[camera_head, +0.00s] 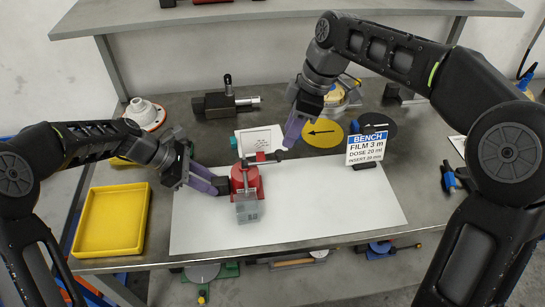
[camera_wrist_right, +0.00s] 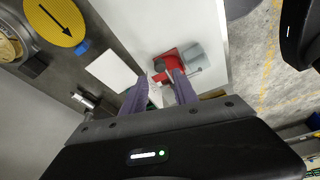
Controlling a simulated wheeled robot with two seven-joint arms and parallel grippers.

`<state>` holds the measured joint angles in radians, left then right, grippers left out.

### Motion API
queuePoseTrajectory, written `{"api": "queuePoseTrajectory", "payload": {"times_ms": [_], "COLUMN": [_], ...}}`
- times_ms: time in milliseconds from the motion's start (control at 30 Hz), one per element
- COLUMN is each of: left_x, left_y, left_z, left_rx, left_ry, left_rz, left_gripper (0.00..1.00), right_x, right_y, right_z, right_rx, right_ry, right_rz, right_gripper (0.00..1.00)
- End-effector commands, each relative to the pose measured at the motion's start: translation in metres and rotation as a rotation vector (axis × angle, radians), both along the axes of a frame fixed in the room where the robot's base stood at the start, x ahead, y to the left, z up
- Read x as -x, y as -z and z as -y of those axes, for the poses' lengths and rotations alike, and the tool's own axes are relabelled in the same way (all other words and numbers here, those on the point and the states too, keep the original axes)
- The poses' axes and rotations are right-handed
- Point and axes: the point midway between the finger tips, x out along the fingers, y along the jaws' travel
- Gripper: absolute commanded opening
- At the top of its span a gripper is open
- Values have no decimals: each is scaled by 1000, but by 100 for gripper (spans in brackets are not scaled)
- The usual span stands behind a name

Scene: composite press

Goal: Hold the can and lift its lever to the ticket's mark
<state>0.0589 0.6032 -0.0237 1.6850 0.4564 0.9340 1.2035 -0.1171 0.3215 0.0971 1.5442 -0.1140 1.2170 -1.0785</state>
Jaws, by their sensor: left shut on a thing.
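The red can (camera_head: 247,181) stands on the white mat (camera_head: 330,205), with a grey translucent cup (camera_head: 247,211) at its front. A red lever (camera_head: 262,158) crosses above it, with a dark knob at its right end. My left gripper (camera_head: 224,186) is shut on the can's left side. My right gripper (camera_head: 288,143) is above and just right of the lever's knob; its fingers are apart in the right wrist view (camera_wrist_right: 163,76), with the knob (camera_wrist_right: 159,66) near their tips. I cannot tell whether they touch. The ticket (camera_head: 367,149) reads "FILM 3 m, DOSE 20 ml, INSERT 30 mm".
A yellow tray (camera_head: 112,220) lies left of the mat. A white card (camera_head: 259,139), a yellow arrow disc (camera_head: 323,134) and a dark metal fixture (camera_head: 226,102) stand behind. Blue-handled items (camera_head: 449,178) lie at right. The mat's right half is mostly clear.

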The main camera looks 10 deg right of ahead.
Motion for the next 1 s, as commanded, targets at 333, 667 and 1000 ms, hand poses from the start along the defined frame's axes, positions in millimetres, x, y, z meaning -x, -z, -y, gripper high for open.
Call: {"api": "queuePoseTrajectory", "payload": {"times_ms": [333,667,1000], "left_x": [0,0,0], "left_y": [0,0,0], "left_z": [1,0,0], "left_rx": [1,1,0], "left_ry": [1,1,1], "left_rz": [0,0,0], "left_gripper": [0,0,0], "right_x": [0,-3,-5], "right_y": [5,37,66], "right_z": [-1,-10,-19], "right_rx": [-2,-2,-2], "right_ry": [0,0,1], "right_rz": [-2,-2,-1], "right_gripper": [35,35,35]}}
